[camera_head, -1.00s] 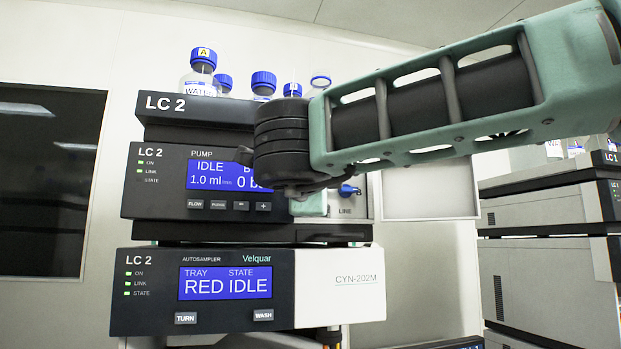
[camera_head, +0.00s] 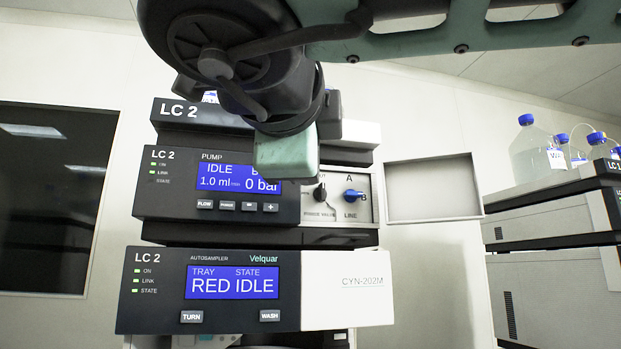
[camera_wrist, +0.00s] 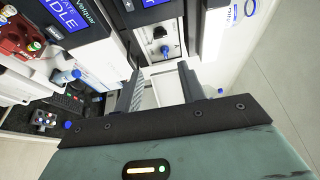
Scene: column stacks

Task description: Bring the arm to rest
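My arm crosses the top of the head view, its dark joint in front of the upper part of the LC 2 stack. My gripper (camera_wrist: 162,90) shows in the wrist view, with its two dark fingers apart and nothing seen between them. The fingertips point toward the stack and the wall. The LC 2 pump (camera_head: 165,212) reads IDLE, 1.0 ml/min and 0 bar, its display partly covered by my arm. The autosampler (camera_head: 160,312) below reads tray RED, state IDLE. The gripper's fingers cannot be made out in the head view.
The valve panel (camera_head: 336,205) has a black knob and a blue knob (camera_head: 353,195); the blue knob also shows in the wrist view (camera_wrist: 165,50). A second stack (camera_head: 550,275) with bottles (camera_head: 537,150) stands at the right. A dark window (camera_head: 50,200) is at the left.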

